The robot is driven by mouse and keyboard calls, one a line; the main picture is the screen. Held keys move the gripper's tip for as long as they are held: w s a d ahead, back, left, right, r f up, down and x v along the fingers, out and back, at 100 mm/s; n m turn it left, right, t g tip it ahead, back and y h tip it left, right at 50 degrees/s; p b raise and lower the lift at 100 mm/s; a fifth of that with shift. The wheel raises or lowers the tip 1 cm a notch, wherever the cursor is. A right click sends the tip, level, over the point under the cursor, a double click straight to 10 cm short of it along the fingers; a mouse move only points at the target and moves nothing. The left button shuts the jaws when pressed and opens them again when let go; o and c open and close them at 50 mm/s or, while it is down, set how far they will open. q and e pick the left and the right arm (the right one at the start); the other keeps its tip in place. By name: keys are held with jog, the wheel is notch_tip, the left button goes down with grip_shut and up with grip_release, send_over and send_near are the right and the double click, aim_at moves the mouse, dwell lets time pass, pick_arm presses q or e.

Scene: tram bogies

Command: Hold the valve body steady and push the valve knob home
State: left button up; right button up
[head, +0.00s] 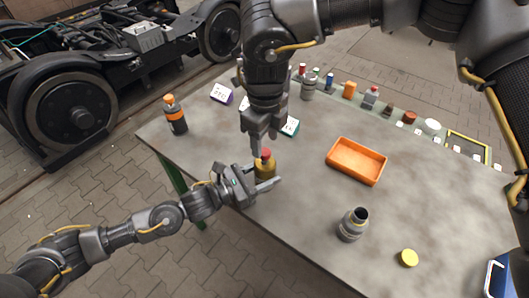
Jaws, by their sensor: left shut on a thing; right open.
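The brass-coloured valve body (265,170) stands upright near the left front edge of the grey table. The red valve knob (266,154) sits on top of it; how deep it is seated cannot be told. My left gripper (267,180) comes in from the left and is shut on the valve body low down, one finger showing in front of it. My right gripper (265,146) points down from above, open, its fingertips close to the knob. Whether they touch the knob cannot be told. The far side of the body is hidden.
An orange tray (357,161) lies to the right. A grey bottle (353,224) and a yellow disc (408,258) stand nearer the front. A dark bottle with an orange cap (175,115) is at the left. Several small items line the back edge. A wheeled bogie (75,105) stands beyond.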

aim_at(265, 151)
notch_tip(265, 151, up, 9)
dwell(0.3)
pick_arm(q)
jog(key=o, duration=1.1)
jog(key=shift+a, duration=0.1)
jog(key=v, duration=1.2)
